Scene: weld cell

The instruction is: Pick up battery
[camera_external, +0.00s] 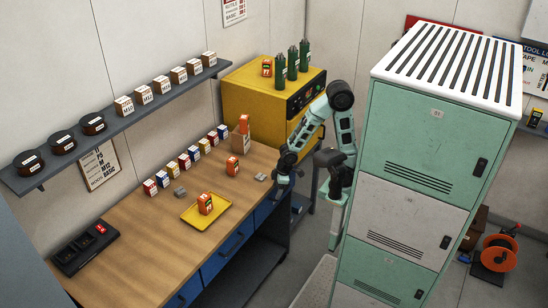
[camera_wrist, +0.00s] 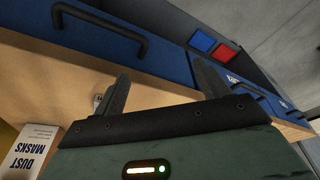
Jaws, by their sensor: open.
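No item is clearly marked as the battery, so I cannot tell which thing it is. Orange block-like items with white labels stand on the yellow tray (camera_external: 188,214), on the wooden bench (camera_external: 150,232) and in an open carton. A black charger-like unit (camera_external: 84,250) with a red part sits at the bench's left end. My gripper (camera_external: 282,180) is at the bench's right front edge, away from the tray. In the wrist view my gripper (camera_wrist: 162,75) has its fingers apart, with nothing between them, near the bench edge and blue drawers.
Small labelled boxes line the bench's back, and grey blocks lie on top. A yellow cabinet (camera_external: 246,92) with green cylinders stands behind. A green locker (camera_external: 424,130) rises at right. A dust masks box (camera_wrist: 30,150) shows in the wrist view. The bench's left middle is clear.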

